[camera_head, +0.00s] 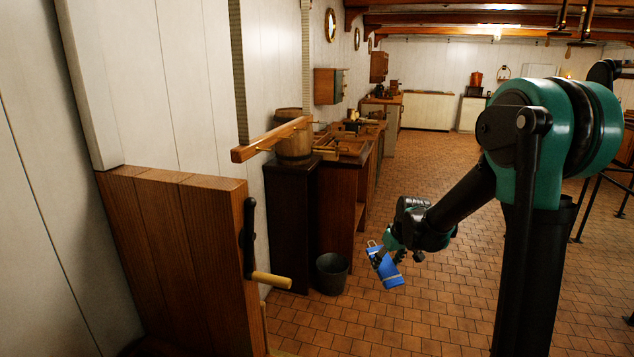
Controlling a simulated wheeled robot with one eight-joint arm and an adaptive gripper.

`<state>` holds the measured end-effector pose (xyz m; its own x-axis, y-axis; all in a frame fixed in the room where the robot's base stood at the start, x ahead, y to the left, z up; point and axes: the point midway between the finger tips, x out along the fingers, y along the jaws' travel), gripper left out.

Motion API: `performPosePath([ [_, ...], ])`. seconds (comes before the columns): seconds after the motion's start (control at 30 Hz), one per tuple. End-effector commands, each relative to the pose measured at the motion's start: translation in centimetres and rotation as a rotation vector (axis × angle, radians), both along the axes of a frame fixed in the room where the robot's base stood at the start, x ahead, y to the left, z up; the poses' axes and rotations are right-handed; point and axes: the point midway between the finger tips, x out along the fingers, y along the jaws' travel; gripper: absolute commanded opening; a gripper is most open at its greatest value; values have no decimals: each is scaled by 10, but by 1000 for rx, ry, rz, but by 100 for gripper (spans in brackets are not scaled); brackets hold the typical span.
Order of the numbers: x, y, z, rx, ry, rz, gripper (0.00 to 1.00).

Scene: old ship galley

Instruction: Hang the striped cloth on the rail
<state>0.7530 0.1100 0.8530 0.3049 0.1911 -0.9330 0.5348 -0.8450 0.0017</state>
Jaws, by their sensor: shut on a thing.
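The striped cloth (389,274) is a small blue piece with a pale stripe, tilted, hanging in the air over the tiled floor. A small pale loop shows at its top left. My gripper (381,256) is shut on the cloth near its upper end; the fingertips are small and partly hidden by the cloth. The rail (268,140) is a wooden bar with several pegs on the left wall, higher up and to the left of my gripper. The cloth is well apart from the rail.
A wooden half-door (180,260) with a black crank and wooden handle (271,280) stands at the front left. Dark cabinets (290,220), a barrel (294,147) and a bucket (332,272) line the left wall. The middle floor is clear.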

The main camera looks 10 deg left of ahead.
Motion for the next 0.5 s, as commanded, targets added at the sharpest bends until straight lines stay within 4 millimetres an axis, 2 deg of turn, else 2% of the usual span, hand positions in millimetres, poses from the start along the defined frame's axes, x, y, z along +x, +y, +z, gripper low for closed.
performPosePath([
  [0.03, -6, 23, 14, 46, -64, 95, 27],
  [0.1, -10, 50, 32, 118, -145, 219, 27],
  [0.37, -25, 125, 96, 414, -361, 559, 27],
  [0.5, -38, 161, 139, 609, -451, 703, 27],
])
